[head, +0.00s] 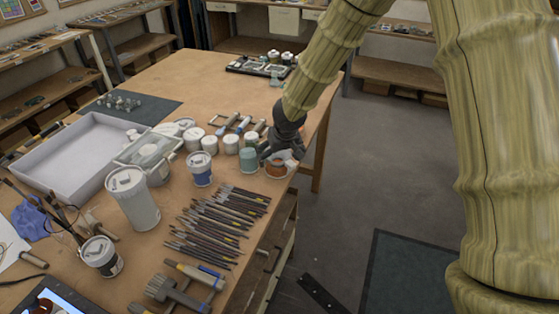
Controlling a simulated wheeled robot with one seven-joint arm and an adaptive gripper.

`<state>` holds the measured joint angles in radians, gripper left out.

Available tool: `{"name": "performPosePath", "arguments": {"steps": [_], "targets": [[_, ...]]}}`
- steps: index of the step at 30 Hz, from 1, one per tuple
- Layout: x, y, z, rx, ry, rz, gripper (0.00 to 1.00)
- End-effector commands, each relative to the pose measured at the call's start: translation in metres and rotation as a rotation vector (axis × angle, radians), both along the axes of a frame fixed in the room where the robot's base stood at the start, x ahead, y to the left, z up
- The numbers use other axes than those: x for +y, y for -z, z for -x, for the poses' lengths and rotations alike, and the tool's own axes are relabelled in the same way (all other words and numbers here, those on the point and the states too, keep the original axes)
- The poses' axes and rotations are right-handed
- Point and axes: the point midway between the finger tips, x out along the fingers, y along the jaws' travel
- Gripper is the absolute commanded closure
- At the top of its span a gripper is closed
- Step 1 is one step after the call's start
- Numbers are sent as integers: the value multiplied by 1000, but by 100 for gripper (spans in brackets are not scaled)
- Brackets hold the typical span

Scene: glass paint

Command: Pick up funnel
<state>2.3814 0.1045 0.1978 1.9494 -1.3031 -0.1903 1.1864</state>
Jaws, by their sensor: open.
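I cannot make out a funnel with certainty; one may be hidden by my gripper. My gripper (280,157), dark, is at the table's right edge, pointing down and open. It is right above a small container with orange contents or an orange rim (277,169), partly covered by the fingers. I cannot tell whether they touch it. A grey-green jar (248,159) stands just left of the gripper.
Several white-lidded jars (210,144) stand left of the gripper, near a clear box (148,158) and a large white tray (72,156). Many brushes (218,222) lie in front. The wooden table (190,85) is mostly bare towards the back.

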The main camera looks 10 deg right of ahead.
Motion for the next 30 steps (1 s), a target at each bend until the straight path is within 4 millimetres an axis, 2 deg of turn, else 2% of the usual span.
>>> {"name": "performPosePath", "arguments": {"steps": [4,12,18,21,30], "targets": [[1,8,-3,1,-2,-1,3],[1,9,-3,1,-1,-2,3],[1,9,-3,1,-1,-2,39],[1,9,-3,1,-1,-2,53],[1,7,-3,0,-1,-2,53]]}}
